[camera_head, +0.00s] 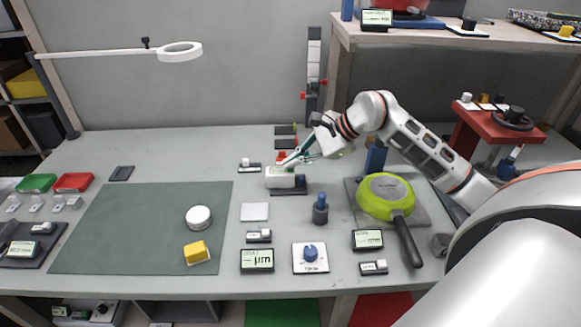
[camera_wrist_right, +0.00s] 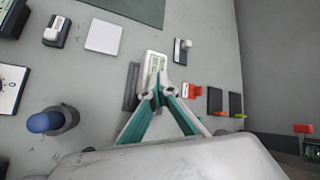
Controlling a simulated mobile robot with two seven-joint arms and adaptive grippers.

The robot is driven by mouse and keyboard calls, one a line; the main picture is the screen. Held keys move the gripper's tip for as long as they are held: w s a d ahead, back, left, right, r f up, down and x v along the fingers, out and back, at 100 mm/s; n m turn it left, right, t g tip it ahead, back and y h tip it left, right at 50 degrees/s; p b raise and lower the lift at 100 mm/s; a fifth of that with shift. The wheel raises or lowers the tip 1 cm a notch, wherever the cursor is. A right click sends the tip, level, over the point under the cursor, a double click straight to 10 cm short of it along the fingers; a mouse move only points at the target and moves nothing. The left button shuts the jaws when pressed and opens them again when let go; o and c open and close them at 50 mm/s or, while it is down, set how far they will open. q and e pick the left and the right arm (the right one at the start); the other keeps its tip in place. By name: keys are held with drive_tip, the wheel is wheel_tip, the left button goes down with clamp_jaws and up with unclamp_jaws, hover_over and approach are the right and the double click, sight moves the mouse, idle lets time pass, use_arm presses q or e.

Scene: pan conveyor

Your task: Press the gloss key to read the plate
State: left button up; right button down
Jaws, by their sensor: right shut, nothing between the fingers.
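A white meter with a small pale green display (camera_head: 281,180) stands on a dark base near the back middle of the table; it also shows in the right wrist view (camera_wrist_right: 152,68). My right gripper (camera_head: 288,162) is shut and empty, with its tips at or just above this meter. In the right wrist view its tips (camera_wrist_right: 163,87) overlap the meter's near end; I cannot tell whether they touch it. A small dark key base with a white button (camera_head: 249,166) stands just left of the meter. I cannot read which key is the gloss key. My left gripper is not in view.
A red block (camera_wrist_right: 191,91) and dark pads lie behind the meter. A green pan (camera_head: 384,195) lies to the right. The green mat (camera_head: 140,230) has free room.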

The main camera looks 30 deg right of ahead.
sight(293, 169)
idle(0.4)
drive_tip(key=shift+r+p, duration=0.4)
drive_tip(key=shift+r, duration=0.45)
drive_tip(key=shift+r+p, duration=1.25)
drive_tip(key=shift+r, duration=1.3)
drive_tip(key=shift+f, duration=0.1)
